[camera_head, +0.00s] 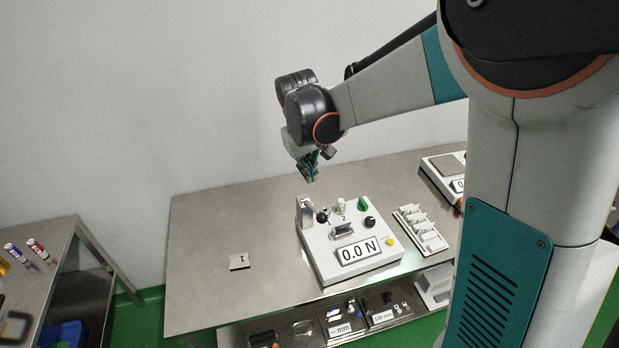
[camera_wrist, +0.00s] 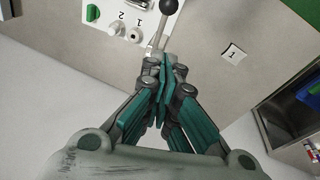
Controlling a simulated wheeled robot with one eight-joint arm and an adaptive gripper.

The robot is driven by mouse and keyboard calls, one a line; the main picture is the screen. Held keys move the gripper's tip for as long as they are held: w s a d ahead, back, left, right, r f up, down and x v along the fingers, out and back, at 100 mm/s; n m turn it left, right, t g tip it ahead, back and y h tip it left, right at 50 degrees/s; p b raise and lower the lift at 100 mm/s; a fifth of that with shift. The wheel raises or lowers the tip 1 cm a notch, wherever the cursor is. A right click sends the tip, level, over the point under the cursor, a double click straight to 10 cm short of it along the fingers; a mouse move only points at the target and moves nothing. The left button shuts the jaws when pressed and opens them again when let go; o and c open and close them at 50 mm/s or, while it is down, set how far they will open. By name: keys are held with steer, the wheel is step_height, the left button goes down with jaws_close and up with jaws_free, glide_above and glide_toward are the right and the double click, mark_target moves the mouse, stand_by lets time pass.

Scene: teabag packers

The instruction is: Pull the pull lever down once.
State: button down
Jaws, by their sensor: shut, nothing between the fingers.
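The pull lever shows in the wrist view as a grey rod with a black ball knob (camera_wrist: 169,6) at the top of the picture. In the head view its black ball (camera_head: 322,217) is at the left side of the white tester (camera_head: 325,270), whose display reads 0.0 N. My gripper (camera_head: 310,178) is above the back left corner of the tester, pointing down. In the wrist view my gripper's fingers (camera_wrist: 165,62) are closed together and empty. Their tips overlap the rod's lower end in the picture; I cannot tell whether they touch it.
The tester stands on a steel table (camera_head: 205,290). A white rack (camera_head: 420,230) and a second device (camera_head: 445,172) stand to its right. A small plate marked 1 (camera_head: 239,261) lies to its left, with clear table around it. A side cart (camera_head: 60,240) stands at far left.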

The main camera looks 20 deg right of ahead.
steer(key=b, duration=0.1)
glide_above(316, 212)
steer(key=w+a, duration=0.1)
steer(key=a, duration=0.1)
steer(key=s+a+x, duration=0.1)
steer(key=x, duration=0.7)
steer(key=shift+s+d+f+b, duration=0.2)
steer(key=shift+s+d+f, duration=0.15)
steer(key=shift+s+f, duration=0.35)
steer(key=shift+s+d+f+b, duration=0.15)
steer(key=shift+s+d+f, duration=0.15)
steer(key=shift+s+f, duration=0.45)
steer(key=shift+w+f, duration=0.1)
steer(key=shift+w, duration=0.1)
steer(key=shift+f, duration=0.1)
